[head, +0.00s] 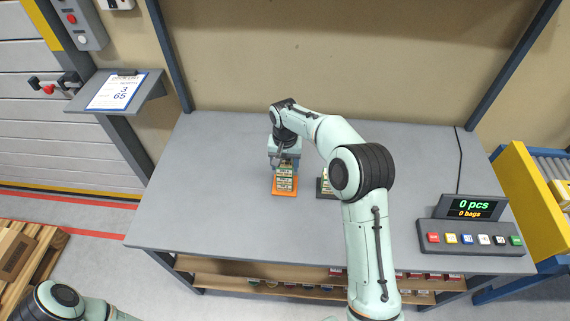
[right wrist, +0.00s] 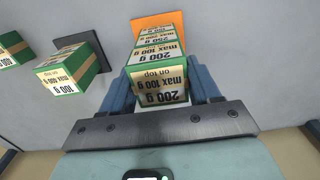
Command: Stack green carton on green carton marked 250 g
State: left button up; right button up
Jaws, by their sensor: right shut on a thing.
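My right gripper (head: 285,163) points down over the orange mat (head: 284,193) in the head view. In the right wrist view its blue fingers (right wrist: 162,88) are shut on a green carton (right wrist: 160,92) marked 200 g, max 100 g on top. A green carton marked 250 g (right wrist: 158,40) shows just beyond the held one, above the orange mat (right wrist: 150,20). The held carton hides part of it; I cannot tell whether they touch. My left gripper is out of view; only part of the left arm shows at the lower left.
My right arm partly hides the dark mat (head: 325,188) in the head view. A button panel (head: 475,238) stands at right. The table's left side is clear.

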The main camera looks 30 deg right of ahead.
aim_at(285, 162)
jog(key=shift+w+f, duration=0.1)
jog(key=shift+f, duration=0.1)
jog(key=shift+f, duration=0.1)
jog(key=o, duration=1.2)
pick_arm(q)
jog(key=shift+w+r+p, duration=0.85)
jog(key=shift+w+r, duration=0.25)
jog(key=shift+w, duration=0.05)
pick_arm(e)
notch_tip(285, 162, up, 12)
jog(key=shift+r, duration=0.15)
